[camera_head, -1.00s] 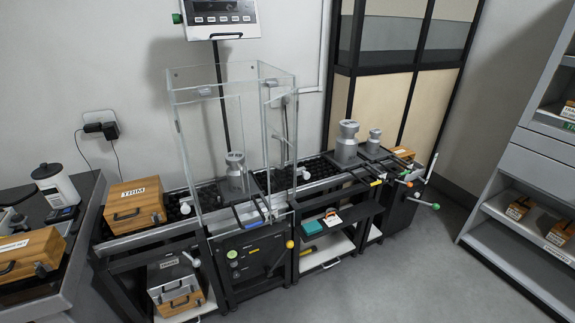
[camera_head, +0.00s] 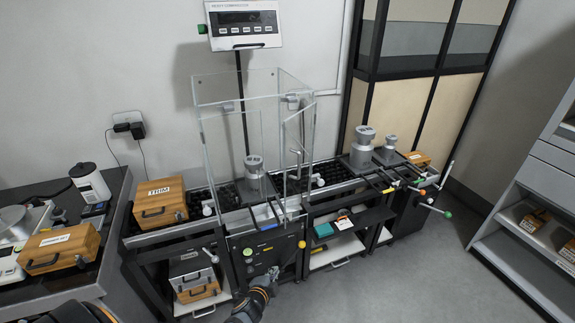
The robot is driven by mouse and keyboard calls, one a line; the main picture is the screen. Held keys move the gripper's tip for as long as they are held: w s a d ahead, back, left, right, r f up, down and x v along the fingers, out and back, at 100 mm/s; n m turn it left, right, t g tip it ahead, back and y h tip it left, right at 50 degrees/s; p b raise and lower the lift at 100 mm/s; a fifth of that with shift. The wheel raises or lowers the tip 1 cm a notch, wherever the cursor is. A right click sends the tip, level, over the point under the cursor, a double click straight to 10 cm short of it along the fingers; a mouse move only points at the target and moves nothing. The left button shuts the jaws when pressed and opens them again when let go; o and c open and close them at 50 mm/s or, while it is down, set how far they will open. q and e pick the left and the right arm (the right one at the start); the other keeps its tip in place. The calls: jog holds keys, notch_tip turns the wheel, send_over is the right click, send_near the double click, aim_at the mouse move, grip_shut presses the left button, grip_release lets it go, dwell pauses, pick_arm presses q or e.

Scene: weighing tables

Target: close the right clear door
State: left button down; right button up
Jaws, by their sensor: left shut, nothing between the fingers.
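The clear enclosure (camera_head: 222,135) stands over the weighing platform in the middle. Its right clear door (camera_head: 301,140) is a tall see-through panel on the right side with a grey bar handle. How far it stands open is hard to tell through the overlapping clear edges. A metal weight (camera_head: 254,178) stands upright inside the enclosure. My left gripper (camera_head: 269,277) is low in the picture, in front of the black cabinet, well below the door and apart from it in the picture. It is shut and empty. My right gripper is not in view.
A lever with a yellow knob (camera_head: 301,244) is close to my left gripper. Metal weights (camera_head: 363,149) stand to the right of the enclosure. A wooden TRIM box (camera_head: 160,202) is at left. The floor (camera_head: 400,285) at lower right is clear.

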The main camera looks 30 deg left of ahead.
pick_arm(q)
jog(key=w+r+m+t+p, duration=0.1)
jog(key=w+r+m+t, duration=0.15)
jog(key=r, duration=0.75)
jog(key=w+r+m+t+p, duration=0.1)
jog(key=w+r, duration=0.2)
jog(key=r, duration=0.7)
jog(key=m+t+p, duration=0.1)
jog(key=m+t, duration=0.1)
jog(key=t, duration=0.1)
send_near(287, 175)
jog(key=s+d+r, duration=0.4)
jog(key=d, duration=0.2)
jog(key=shift+g+y, duration=0.25)
jog(key=shift+y, duration=0.05)
jog(key=w+a, duration=0.1)
jog(key=w, duration=0.2)
jog(key=w+a+p, duration=0.1)
jog(key=w+a, duration=0.1)
jog(key=w, duration=0.1)
jog(key=w+a, duration=0.2)
jog(key=w, duration=0.2)
jog(key=shift+w+a+f, duration=0.1)
jog(key=shift+a+f, duration=0.15)
jog(key=shift+f, duration=0.05)
jog(key=shift+w, duration=0.1)
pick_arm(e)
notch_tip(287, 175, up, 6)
pick_arm(q)
jog(key=shift+d, duration=0.1)
